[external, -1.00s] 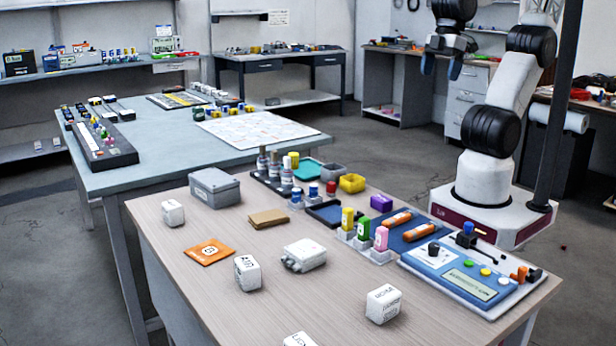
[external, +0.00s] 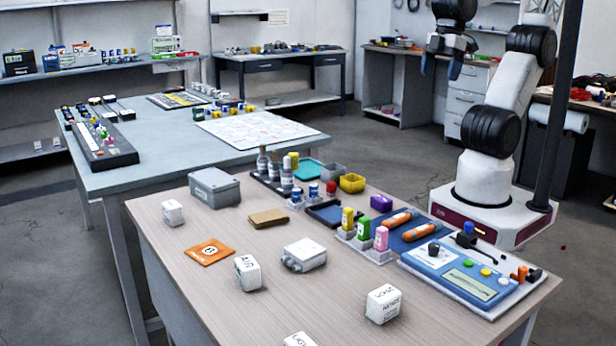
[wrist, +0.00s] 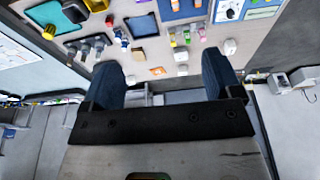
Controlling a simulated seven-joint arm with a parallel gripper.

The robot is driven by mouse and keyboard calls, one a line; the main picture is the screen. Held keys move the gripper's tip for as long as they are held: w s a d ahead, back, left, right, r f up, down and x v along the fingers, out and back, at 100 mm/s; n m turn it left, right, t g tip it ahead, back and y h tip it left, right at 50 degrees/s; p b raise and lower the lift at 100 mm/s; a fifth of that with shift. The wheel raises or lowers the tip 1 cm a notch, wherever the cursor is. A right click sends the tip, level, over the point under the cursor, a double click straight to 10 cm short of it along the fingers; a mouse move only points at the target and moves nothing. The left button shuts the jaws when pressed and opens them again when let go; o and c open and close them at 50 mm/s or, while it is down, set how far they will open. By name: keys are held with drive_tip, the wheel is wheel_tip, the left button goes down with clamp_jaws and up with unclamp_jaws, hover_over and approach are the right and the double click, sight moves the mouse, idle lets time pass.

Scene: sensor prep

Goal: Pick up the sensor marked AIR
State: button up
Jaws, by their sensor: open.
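The white cube-shaped sensor marked AIR (external: 247,274) stands on the front part of the wooden table in the external view, just right of an orange card (external: 209,251). Other white cubes stand at the far left (external: 172,212), at the right (external: 383,304) and at the bottom edge (external: 299,340). My gripper (external: 441,67) is open and empty, high above and well behind the table. In the wrist view its two blue fingers (wrist: 163,78) are spread wide, with the table beyond them. A small white cube (wrist: 182,70) shows there, its label too small to read.
A white box-shaped device (external: 304,255) and a brown pad (external: 268,218) lie near the AIR sensor. A grey case (external: 215,188), bottles (external: 286,172), coloured bins (external: 352,183) and a blue control panel (external: 460,270) fill the back and right.

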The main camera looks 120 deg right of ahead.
drive_tip(key=shift+o, duration=0.4)
drive_tip(key=w+a+f+m+t, duration=0.3)
drive_tip(key=w+m, duration=0.6)
drive_tip(key=w, duration=0.8)
drive_tip(key=w+f+m+t, duration=0.2)
drive_tip(key=w+f+m, duration=0.5)
drive_tip(key=w, duration=1)
drive_tip(key=w+f+m+t, duration=0.2)
drive_tip(key=w+f+m, duration=0.4)
drive_tip(key=f, duration=0.1)
drive_tip(key=w+f+m+t, duration=0.1)
drive_tip(key=w+f+m, duration=0.6)
drive_tip(key=w+a+f+m+t+h, duration=0.1)
drive_tip(key=w+f+m+t, duration=0.1)
drive_tip(key=w+f+m, duration=0.4)
drive_tip(key=shift+w+a+f+m+t, duration=0.1)
drive_tip(key=shift+w+f+m+t, duration=0.25)
drive_tip(key=shift+f+m, duration=0.3)
drive_tip(key=shift+w+f+m, duration=0.25)
drive_tip(key=shift+f+m, duration=0.2)
drive_tip(key=shift+f, duration=0.15)
